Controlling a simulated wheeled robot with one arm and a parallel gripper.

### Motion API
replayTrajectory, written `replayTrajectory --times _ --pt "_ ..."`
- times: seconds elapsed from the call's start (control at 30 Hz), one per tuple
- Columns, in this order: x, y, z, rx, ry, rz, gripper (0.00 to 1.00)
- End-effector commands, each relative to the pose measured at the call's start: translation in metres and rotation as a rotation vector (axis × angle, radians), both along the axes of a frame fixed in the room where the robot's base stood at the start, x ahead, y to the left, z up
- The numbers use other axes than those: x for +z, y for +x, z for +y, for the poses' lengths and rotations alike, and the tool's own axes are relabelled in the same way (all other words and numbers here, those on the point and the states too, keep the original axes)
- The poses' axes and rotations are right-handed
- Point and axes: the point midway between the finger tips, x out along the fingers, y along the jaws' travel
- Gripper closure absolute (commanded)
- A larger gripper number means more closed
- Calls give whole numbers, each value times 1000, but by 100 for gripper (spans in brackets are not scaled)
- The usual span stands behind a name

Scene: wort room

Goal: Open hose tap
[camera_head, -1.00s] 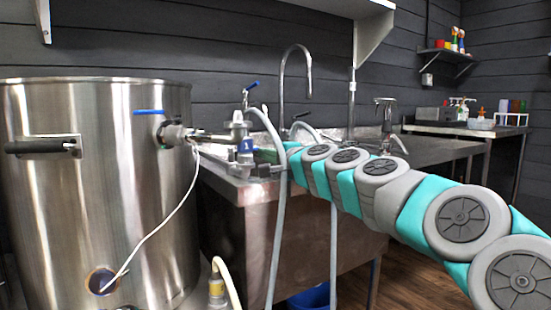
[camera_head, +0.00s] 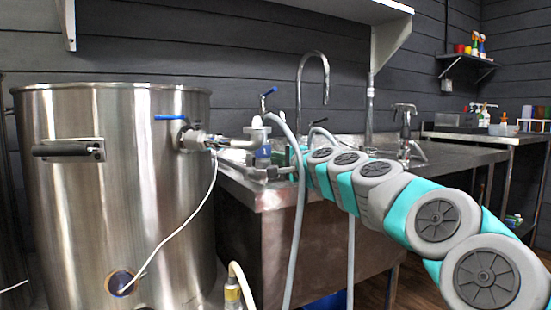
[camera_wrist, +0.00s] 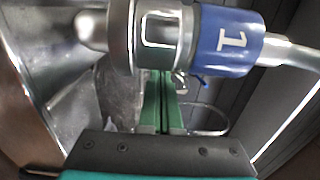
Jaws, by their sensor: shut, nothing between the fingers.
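The hose tap (camera_head: 268,93) has a small blue lever and stands above the sink's left edge. Below it is a metal fitting with a blue band (camera_head: 263,150), and a grey hose (camera_head: 299,215) hangs beside it. In the wrist view the metal fitting (camera_wrist: 160,38) lies across the top, with its blue band (camera_wrist: 228,38) marked "1". A small blue piece (camera_wrist: 201,82), blurred, shows beyond it. My gripper (camera_wrist: 163,78) has its green fingers together and empty, pointing at the fitting. The fitting covers the fingertips, so I cannot tell whether they touch it.
A large steel vessel (camera_head: 125,215) with a blue-levered valve (camera_head: 170,117) stands at the left, joined by a pipe toward the fitting. The steel sink (camera_head: 300,235) is below the tap.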

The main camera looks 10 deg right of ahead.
Motion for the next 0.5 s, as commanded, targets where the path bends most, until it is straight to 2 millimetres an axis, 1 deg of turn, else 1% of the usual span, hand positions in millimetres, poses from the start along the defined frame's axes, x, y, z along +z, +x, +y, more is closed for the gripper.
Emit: replayTrajectory --times 0.5 --pt "1 6 -1 -1 -1 -1 100"
